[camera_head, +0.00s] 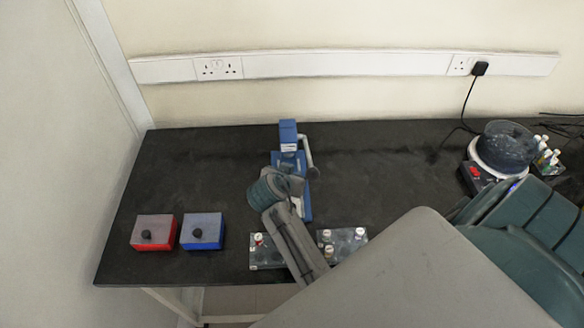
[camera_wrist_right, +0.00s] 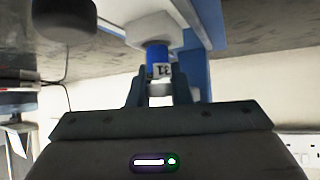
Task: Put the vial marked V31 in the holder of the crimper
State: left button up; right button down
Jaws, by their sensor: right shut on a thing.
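The blue crimper (camera_head: 289,136) stands on the dark bench in the head view, partly covered by my right wrist. My right gripper (camera_wrist_right: 160,88) is shut on a vial (camera_wrist_right: 157,58) with blue contents and a white label, on which "31" shows in part. The wrist view is upside down, with the bench at the top. The vial's lower end meets the crimper's pale holder (camera_wrist_right: 150,28); I cannot tell how deep it sits. In the head view my right fingers and the vial are hard to make out. My left gripper is not in view.
Two vial racks (camera_head: 327,238) (camera_head: 262,264) stand near the front edge, one partly behind my arm. A red box (camera_head: 140,240) and a blue box (camera_head: 202,240) stand at left. A round-bowled device (camera_head: 484,168) and more vials (camera_head: 546,160) stand at right. The back-left bench is clear.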

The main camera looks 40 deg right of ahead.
jog(key=shift+f, duration=0.35)
dwell(0.4)
jog(key=shift+f+b, duration=0.35)
jog(key=c, duration=0.9)
grip_release()
jog(key=shift+r, duration=0.15)
jog(key=shift+r+p, duration=2.55)
jog(key=shift+r, duration=0.35)
